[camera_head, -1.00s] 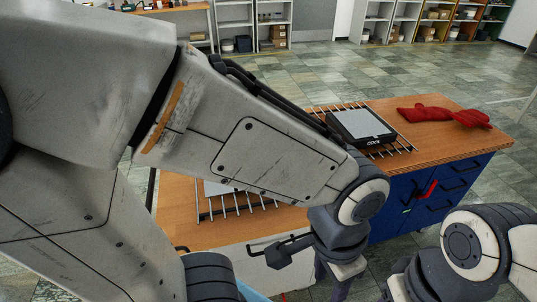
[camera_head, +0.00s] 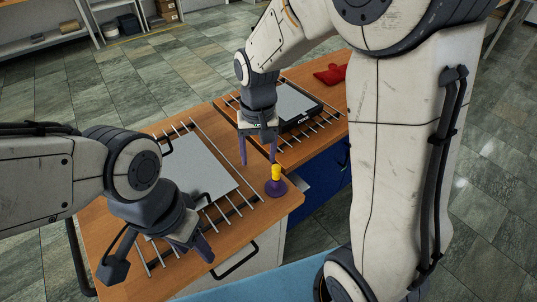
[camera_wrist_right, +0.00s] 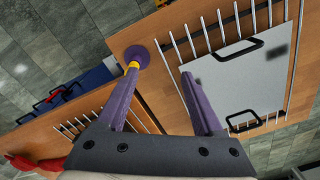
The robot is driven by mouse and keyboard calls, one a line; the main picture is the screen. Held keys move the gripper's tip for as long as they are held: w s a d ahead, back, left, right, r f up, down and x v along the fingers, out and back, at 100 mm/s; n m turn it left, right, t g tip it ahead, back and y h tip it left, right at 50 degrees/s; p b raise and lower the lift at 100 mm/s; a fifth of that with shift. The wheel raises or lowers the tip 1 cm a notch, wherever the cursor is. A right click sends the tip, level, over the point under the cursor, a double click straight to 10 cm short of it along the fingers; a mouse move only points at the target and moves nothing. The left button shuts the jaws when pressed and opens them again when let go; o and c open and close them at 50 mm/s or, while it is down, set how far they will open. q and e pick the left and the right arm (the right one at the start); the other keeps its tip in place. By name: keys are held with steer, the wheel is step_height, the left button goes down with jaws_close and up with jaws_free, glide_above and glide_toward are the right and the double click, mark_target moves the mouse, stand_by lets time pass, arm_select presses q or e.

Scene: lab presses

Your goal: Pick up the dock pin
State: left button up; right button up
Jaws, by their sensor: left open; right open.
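The dock pin (camera_head: 276,187) has a yellow top and a round purple base. It stands upright on the wooden table near its right front corner. My right gripper (camera_head: 258,155) is open and empty, pointing down, just behind and to the left of the pin in the head view. In the right wrist view the pin's purple base (camera_wrist_right: 137,55) shows past the tip of the left finger of my right gripper (camera_wrist_right: 160,76), outside the gap. I cannot tell whether they touch. My left gripper (camera_head: 184,240) is open above the front of the near table, partly hidden by its wrist.
A grey plate (camera_head: 195,165) with black handles lies on metal rods left of the pin. Behind, a second table carries a dark device marked COOL (camera_head: 297,105) on rods and a red cloth-like item (camera_head: 331,75). A blue surface (camera_head: 245,285) lies in front.

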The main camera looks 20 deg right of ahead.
steer(key=w+d+f+m, duration=0.1)
steer(key=w+d+m, duration=0.2)
steer(key=w+d, duration=0.15)
glide_above(276, 167)
steer(key=f, duration=0.3)
steer(key=f+p, duration=0.1)
steer(key=f, duration=0.1)
steer(key=shift+w, duration=0.25)
steer(key=shift+s+d+f+p, duration=0.15)
steer(key=shift+f+p, duration=0.15)
steer(key=shift+f, duration=1.2)
steer(key=shift+s+a+f+p, duration=0.1)
steer(key=shift+f+p, duration=0.15)
steer(key=shift+f, duration=1.25)
jaws_close()
